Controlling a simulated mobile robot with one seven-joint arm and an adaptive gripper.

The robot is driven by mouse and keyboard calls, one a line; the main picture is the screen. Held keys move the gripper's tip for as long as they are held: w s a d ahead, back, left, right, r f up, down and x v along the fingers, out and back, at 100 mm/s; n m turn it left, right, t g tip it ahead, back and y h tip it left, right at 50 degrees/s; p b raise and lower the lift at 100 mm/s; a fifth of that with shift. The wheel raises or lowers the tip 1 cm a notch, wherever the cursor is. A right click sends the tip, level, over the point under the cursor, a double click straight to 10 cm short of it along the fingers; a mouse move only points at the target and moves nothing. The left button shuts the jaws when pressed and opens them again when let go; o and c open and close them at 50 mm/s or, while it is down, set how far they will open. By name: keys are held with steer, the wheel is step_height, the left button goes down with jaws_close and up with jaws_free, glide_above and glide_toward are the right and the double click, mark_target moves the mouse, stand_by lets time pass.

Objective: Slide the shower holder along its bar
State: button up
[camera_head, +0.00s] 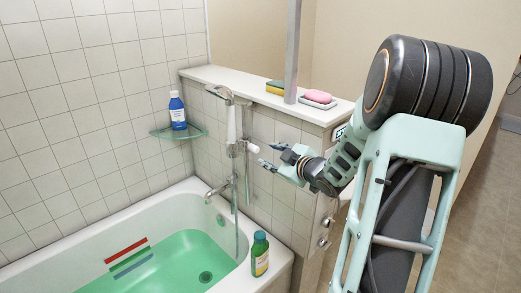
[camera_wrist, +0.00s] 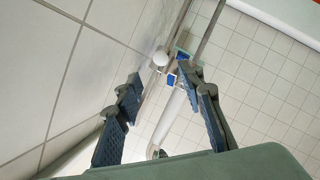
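The shower holder (camera_head: 236,149) is a pale clamp on the upright bar on the tiled wall. The hand shower (camera_head: 231,122) sits in it upright, its head (camera_head: 220,92) at the top. A round white knob (camera_head: 253,148) sticks out from the holder toward my gripper. My gripper (camera_head: 270,156) is open and empty, just right of the knob and apart from it. In the wrist view, the white knob (camera_wrist: 160,59) shows between and beyond the spread blue-padded fingers. A white tube (camera_wrist: 171,113), seemingly the shower handle, also lies between them. The holder's clamp is unclear there.
A ledge (camera_head: 240,82) with a pink soap (camera_head: 318,96) and a sponge (camera_head: 275,87) runs above. A grey post (camera_head: 292,55) stands on it. A blue bottle (camera_head: 177,111) is on the glass shelf; a green bottle (camera_head: 260,254) is on the tub rim. The tub (camera_head: 95,238) holds green water.

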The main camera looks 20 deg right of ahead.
mark_target(257, 150)
steer(key=x, duration=1)
steer(key=shift+w+f+b, duration=0.1)
steer(key=shift+b, duration=0.25)
jaws_close()
